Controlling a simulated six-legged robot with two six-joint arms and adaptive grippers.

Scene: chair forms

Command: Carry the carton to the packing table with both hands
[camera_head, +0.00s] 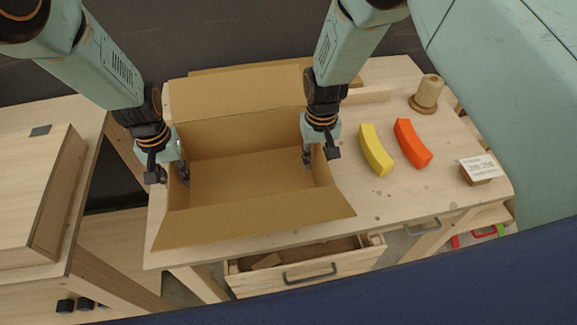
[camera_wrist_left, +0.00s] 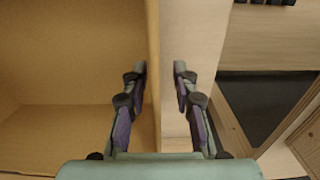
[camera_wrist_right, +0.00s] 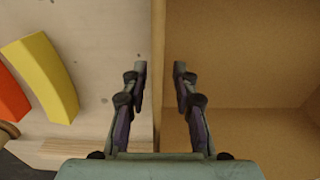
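The carton (camera_head: 252,177) is an open, empty brown cardboard box on a wooden table (camera_head: 385,205), with its flaps folded outward. My left gripper (camera_head: 181,170) is at the carton's left wall. In the left wrist view its fingers (camera_wrist_left: 160,78) stand apart on either side of the wall edge, with a gap visible. My right gripper (camera_head: 309,157) is at the right wall. In the right wrist view its fingers (camera_wrist_right: 159,78) are apart with the wall edge between them. Nothing labels either table as the packing table.
A yellow curved block (camera_head: 375,150) and an orange one (camera_head: 412,144) lie right of the carton. A wooden spool-like piece (camera_head: 427,92) and a small labelled block (camera_head: 478,170) are further right. An open drawer (camera_head: 310,272) juts out in front. Another wooden bench (camera_head: 75,108) stands left, across a gap.

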